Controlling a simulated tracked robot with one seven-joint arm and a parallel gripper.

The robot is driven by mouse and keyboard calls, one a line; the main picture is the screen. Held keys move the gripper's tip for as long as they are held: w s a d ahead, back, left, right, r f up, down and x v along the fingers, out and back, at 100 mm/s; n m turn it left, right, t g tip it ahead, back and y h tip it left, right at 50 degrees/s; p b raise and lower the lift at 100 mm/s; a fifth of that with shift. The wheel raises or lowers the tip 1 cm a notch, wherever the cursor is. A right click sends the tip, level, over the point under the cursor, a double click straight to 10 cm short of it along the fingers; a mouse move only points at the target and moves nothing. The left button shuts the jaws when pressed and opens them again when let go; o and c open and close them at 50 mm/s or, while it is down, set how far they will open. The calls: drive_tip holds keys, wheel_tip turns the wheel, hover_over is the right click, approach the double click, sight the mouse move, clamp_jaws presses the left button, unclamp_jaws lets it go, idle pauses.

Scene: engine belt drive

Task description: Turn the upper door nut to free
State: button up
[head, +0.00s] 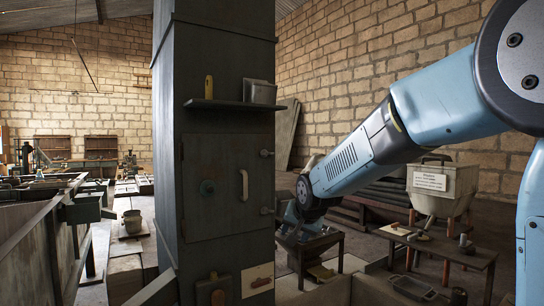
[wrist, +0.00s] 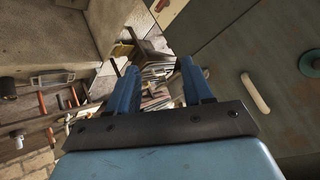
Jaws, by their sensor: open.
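The grey metal door (head: 215,205) is set in the dark upright column, and it looks closed. The upper door nut (head: 266,153) is a small pale fitting at the door's right edge. A similar lower nut (head: 266,210) sits below it. The door has a pale handle (head: 244,186) and a green round knob (head: 207,187); both also show at the right of the wrist view, handle (wrist: 255,93) and knob (wrist: 311,62). My gripper (wrist: 160,70) is open and empty, apart from the door. The upper nut is not visible in the wrist view. The head view does not show the fingers clearly.
A shelf (head: 228,105) with a yellow object (head: 209,87) and a metal box (head: 261,91) juts out above the door. A low table (head: 435,243) and a hopper with a label (head: 430,182) stand at right. Tools (wrist: 50,118) show left in the wrist view.

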drive_tip(key=w+a+r+m+t+y, duration=0.1)
drive_tip(key=w+a+r+m+y, duration=0.15)
drive_tip(key=w+a, duration=0.35)
drive_tip(key=m+t+y, duration=0.5)
drive_tip(key=m, duration=0.1)
approach(267, 154)
drive_tip(key=shift+x, duration=4.3)
drive_tip(key=shift+c, duration=0.4)
clamp_jaws()
